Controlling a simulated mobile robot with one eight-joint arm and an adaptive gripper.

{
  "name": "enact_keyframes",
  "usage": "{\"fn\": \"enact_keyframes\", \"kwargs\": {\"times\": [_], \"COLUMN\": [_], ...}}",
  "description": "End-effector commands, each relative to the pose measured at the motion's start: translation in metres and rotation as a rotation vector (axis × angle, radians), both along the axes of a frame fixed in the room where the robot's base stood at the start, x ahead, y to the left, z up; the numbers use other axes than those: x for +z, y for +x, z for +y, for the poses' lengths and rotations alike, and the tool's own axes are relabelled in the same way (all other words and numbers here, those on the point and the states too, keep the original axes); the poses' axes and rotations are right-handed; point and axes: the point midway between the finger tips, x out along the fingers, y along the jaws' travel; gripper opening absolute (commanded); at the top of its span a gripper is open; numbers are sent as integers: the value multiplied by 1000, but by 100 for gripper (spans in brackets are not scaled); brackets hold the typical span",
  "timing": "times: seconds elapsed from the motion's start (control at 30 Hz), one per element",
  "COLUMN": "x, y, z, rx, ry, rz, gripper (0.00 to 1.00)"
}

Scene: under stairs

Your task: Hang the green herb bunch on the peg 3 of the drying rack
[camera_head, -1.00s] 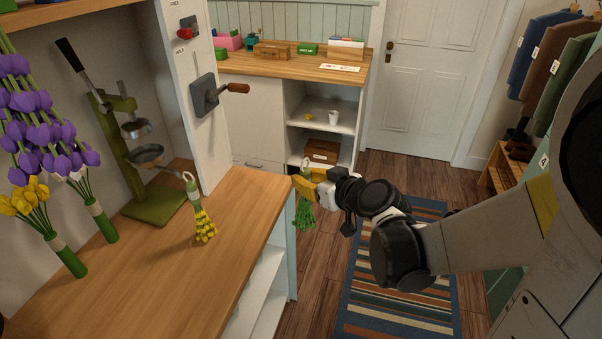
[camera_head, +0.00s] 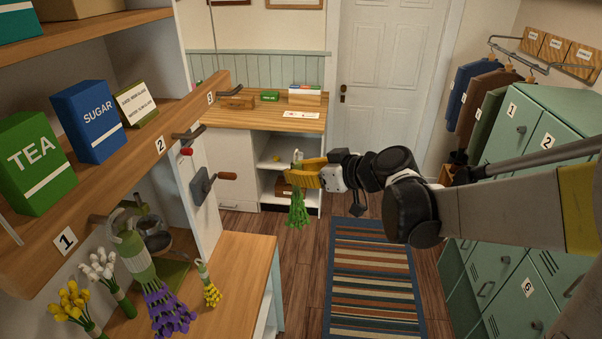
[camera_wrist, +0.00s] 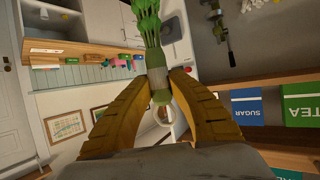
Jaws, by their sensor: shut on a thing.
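My gripper (camera_head: 298,178) is shut on the tied stem end of the green herb bunch (camera_head: 298,210). The bunch hangs leaves down above the floor, right of the rack. In the wrist view the bunch (camera_wrist: 150,28) is between the yellow fingers (camera_wrist: 160,78), its pale hanging loop (camera_wrist: 163,116) toward the palm. The drying rack (camera_head: 120,185) is a wooden board at left, labelled 1, 2 and 3. A purple bunch (camera_head: 165,308) hangs at peg 1. Peg 2 (camera_head: 188,134) is bare. Label 3 (camera_head: 210,98) is at the far end; its peg is hard to make out against the background.
Tea (camera_head: 38,165) and sugar (camera_head: 90,120) boxes stand above the rack. A yellow bunch (camera_head: 208,285) is at the counter (camera_head: 240,265). Green lockers (camera_head: 520,170) stand right; open floor (camera_head: 300,260) lies between.

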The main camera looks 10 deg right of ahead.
Motion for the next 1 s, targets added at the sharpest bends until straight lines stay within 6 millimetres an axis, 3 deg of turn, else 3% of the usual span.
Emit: {"fn": "enact_keyframes", "kwargs": {"times": [0.03,0.1,0.3,0.4,0.6,1.0], "x": [35,62,128,149,167,166], "y": [1,2,3,3,3,2], "z": [3,8,20,24,28,28], "rx": [19,47,118,143,167,170], "ry": [2,3,7,9,12,12], "rz": [-3,-4,-15,-20,-24,-25], "gripper": [0,0,0,0,0,0]}}
